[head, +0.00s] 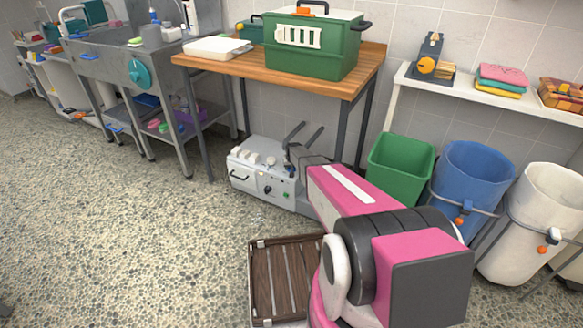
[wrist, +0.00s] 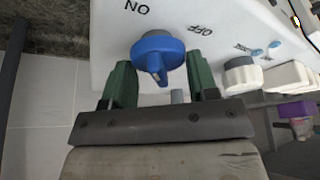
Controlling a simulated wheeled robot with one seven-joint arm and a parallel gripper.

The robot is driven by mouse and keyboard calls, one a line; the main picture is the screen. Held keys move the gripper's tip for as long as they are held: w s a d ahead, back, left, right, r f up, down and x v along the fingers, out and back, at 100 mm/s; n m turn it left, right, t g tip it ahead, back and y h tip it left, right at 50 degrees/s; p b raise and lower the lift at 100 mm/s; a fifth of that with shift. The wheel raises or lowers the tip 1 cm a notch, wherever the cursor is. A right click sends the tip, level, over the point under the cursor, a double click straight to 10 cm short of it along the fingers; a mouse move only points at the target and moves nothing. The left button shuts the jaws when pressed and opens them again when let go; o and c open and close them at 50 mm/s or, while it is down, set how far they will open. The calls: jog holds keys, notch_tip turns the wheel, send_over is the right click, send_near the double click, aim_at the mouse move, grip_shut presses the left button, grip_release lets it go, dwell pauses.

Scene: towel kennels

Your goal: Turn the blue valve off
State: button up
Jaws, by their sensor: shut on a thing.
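The blue valve (wrist: 158,52) is a round knob with a raised grip on a white panel (wrist: 105,25) in the wrist view. Upside-down labels read ON at its upper left and OFF at its upper right. The knob's narrow ridge points down in the picture, towards my gripper. My gripper (wrist: 160,68) is shut on the blue valve, with one green finger on either side. In the head view, my pink arm reaches to a low white machine (head: 262,172) on the floor, and the valve cannot be made out there.
White knobs (wrist: 241,74) and small blue buttons (wrist: 257,53) sit right of the valve. A wooden table (head: 275,66) with a green box (head: 314,57) stands above the machine. Green (head: 400,168), blue (head: 470,180) and white bins stand right. A slatted crate (head: 283,278) lies in front; floor left is clear.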

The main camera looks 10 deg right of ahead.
jog(key=m+h, duration=0.1)
jog(key=m, duration=0.3)
jog(key=shift+h, duration=0.4)
jog(key=m+h, duration=0.1)
jog(key=m, duration=0.3)
jog(key=shift+g, duration=0.4)
jog(key=m, duration=0.2)
jog(key=m+g+h, duration=0.1)
jog(key=m, duration=0.1)
jog(key=shift+g, duration=0.3)
jog(key=shift+m+g+h, duration=0.3)
jog(key=shift+m+g, duration=0.4)
jog(key=shift+m, duration=1.5)
jog(key=o, duration=0.9)
